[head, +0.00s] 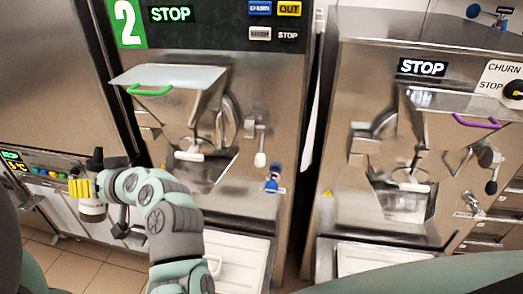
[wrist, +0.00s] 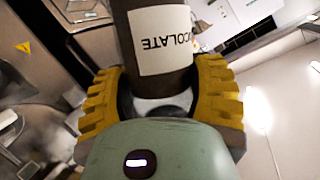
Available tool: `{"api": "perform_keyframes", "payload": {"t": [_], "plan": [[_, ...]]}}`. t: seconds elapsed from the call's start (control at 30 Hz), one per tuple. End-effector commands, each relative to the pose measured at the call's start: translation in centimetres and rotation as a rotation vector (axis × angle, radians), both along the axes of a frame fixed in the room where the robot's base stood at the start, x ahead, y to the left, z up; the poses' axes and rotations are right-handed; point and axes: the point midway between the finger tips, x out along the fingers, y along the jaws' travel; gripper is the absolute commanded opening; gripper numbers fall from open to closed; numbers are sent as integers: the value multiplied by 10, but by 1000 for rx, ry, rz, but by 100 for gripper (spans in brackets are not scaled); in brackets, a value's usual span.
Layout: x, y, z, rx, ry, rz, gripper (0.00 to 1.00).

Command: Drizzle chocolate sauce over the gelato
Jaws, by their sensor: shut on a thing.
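My gripper (head: 82,188) is at the left in the head view, in front of the control panel. Its yellow finger pads also show in the wrist view (wrist: 160,90), shut around a dark brown bottle (wrist: 160,20). The bottle's white label ends in "COLATE", and its lettering is upside down in the wrist view. In the head view a pale part of the bottle (head: 93,211) hangs below the pads. The bottle's tip is outside the wrist view. I see no gelato in either view.
Batch freezer 2 (head: 200,25) stands right of my arm, with a green-handled hopper lid (head: 168,77) and a pale tray (head: 240,255) below. A second freezer (head: 420,55) with a purple handle stands further right. Tiled floor (head: 85,270) shows at the lower left.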

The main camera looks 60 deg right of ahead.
Motion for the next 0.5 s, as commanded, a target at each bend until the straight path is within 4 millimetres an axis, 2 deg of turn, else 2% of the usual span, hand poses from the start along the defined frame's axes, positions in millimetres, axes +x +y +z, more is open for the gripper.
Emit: {"api": "perform_keyframes", "payload": {"t": [0.03,0.5], "plan": [[-3,-9,-27,5,-2,-25,18],[-31,-65,-149,46,-5,-190,18]]}}
